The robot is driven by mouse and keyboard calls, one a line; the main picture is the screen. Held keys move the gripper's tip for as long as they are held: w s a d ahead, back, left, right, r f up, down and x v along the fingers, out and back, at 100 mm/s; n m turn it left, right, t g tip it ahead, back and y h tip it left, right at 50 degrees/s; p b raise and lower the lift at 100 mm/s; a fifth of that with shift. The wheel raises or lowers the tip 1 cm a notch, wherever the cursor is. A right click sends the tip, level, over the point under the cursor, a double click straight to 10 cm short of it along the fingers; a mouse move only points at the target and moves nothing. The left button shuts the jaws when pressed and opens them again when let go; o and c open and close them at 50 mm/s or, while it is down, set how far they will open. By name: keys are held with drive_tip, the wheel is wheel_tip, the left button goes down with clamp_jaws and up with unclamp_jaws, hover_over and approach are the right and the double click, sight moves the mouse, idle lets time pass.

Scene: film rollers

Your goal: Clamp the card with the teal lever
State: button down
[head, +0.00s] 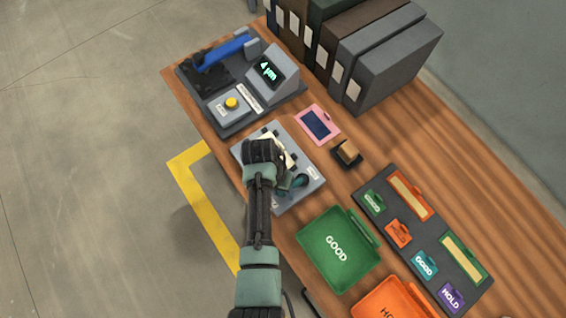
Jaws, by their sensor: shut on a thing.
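A grey clamp fixture (311,184) lies on the wooden bench, partly under my arm. A cream card (289,158) shows on it, just right of my wrist; its left part is hidden. The teal lever (301,181) shows at the lower right of the fixture. My gripper (292,184) reaches down beside my dark wrist and appears shut on the teal lever. Its fingertips are small and partly hidden, so the exact hold is hard to see. I cannot tell whether the clamp presses on the card.
A gauge unit (272,72) with a display stands above. A pink-framed card (317,123) and a dark block (346,153) lie right. A green GOOD tray (338,250), an orange tray (390,300) and a tag board (372,184) are lower right. Binders (395,60) stand behind.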

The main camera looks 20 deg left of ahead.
drive_tip(key=shift+w+a, duration=0.1)
drive_tip(key=shift+a, duration=0.1)
drive_tip(key=c, duration=0.6)
unclamp_jaws()
drive_tip(key=shift+o, duration=0.3)
drive_tip(key=shift+d, duration=0.1)
wheel_tip(320, 180, up, 13)
drive_tip(key=a, duration=0.2)
drive_tip(key=shift+a, duration=0.3)
drive_tip(key=shift+f, duration=0.15)
